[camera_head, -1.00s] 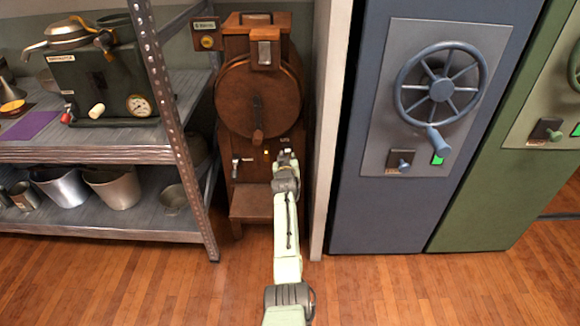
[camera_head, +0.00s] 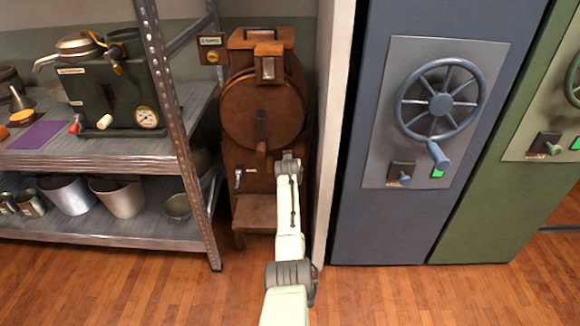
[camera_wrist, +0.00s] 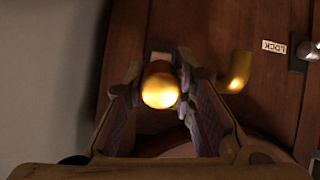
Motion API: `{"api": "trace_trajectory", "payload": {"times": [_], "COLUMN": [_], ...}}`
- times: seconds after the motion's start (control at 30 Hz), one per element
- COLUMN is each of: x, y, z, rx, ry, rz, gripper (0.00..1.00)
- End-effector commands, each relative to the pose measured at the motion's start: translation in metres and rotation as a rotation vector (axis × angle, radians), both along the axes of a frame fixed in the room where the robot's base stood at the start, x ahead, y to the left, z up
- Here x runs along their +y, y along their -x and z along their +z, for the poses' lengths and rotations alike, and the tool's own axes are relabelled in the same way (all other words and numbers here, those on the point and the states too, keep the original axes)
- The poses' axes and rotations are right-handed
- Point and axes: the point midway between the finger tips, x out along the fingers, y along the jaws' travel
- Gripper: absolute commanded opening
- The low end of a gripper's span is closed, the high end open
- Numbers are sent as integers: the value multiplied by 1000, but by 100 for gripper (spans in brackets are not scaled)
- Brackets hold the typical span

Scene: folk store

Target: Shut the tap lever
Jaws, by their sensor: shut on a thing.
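The tap is on the lower front of a brown wooden machine (camera_head: 262,105). In the wrist view, its rounded brass lever (camera_wrist: 160,92) sits between the two fingers of my gripper (camera_wrist: 160,70), which is shut on it. A second brass piece of the tap (camera_wrist: 239,72) stands just to the right, outside the fingers. In the head view my gripper (camera_head: 286,160) is at the machine's lower right front, and my arm hides the tap there.
A metal lever (camera_head: 238,178) on the machine's lower left has a LOCK label (camera_wrist: 274,46) beside it. A crank handle (camera_head: 261,148) hangs above my gripper. A metal shelf (camera_head: 110,160) stands left; a pale partition (camera_head: 325,130) and blue cabinet (camera_head: 345,200) are close on the right.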

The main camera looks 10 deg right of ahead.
Motion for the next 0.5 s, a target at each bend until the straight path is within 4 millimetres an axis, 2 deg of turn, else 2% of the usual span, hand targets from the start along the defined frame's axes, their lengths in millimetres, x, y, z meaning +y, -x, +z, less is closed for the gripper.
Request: {"api": "trace_trajectory", "payload": {"times": [0.1,0.13,0.43,0.5], "x": [1,1,0,0], "y": [0,0,0,0], "z": [-1,-1,0,0], "rx": [2,1,-1,-1], "ry": [-1,-1,0,0], "rz": [1,1,0,0], "gripper": [0,24,44,45]}}
